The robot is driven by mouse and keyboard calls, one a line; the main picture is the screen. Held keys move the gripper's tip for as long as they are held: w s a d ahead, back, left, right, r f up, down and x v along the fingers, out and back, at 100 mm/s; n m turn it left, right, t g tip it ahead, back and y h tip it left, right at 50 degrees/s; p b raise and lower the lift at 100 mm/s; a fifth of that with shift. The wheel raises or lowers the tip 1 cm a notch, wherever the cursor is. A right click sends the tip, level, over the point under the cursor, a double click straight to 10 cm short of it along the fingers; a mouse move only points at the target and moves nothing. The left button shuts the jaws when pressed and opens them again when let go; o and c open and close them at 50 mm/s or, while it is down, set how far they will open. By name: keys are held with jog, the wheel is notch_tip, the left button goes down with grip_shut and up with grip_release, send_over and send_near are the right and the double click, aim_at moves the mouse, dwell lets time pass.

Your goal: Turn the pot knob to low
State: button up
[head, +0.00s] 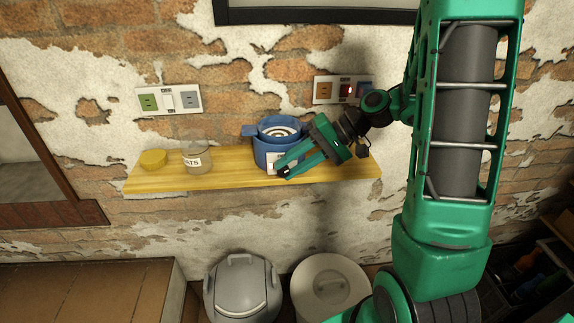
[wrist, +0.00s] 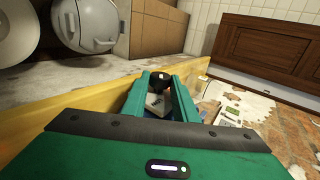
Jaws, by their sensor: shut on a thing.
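The blue pot (head: 262,152) stands on the wooden shelf, with a pale panel (head: 272,160) on its front and a ringed lid on top. My green gripper (head: 283,172) reaches in from the right, with its fingertips at the pot's front, low beside the panel. In the wrist view my gripper (wrist: 161,82) has its two fingers closed around a small dark knob (wrist: 160,80). A pale patch with dark marks shows between the fingers.
A grey bin (head: 242,295) and a white bin (head: 318,270) stand below.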

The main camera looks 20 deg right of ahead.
jog(key=shift+d+f+t+y, duration=0.15)
jog(key=shift+t+y, duration=0.15)
jog(key=shift+y, duration=0.4)
jog(key=o, duration=1)
jog(key=shift+h, duration=0.3)
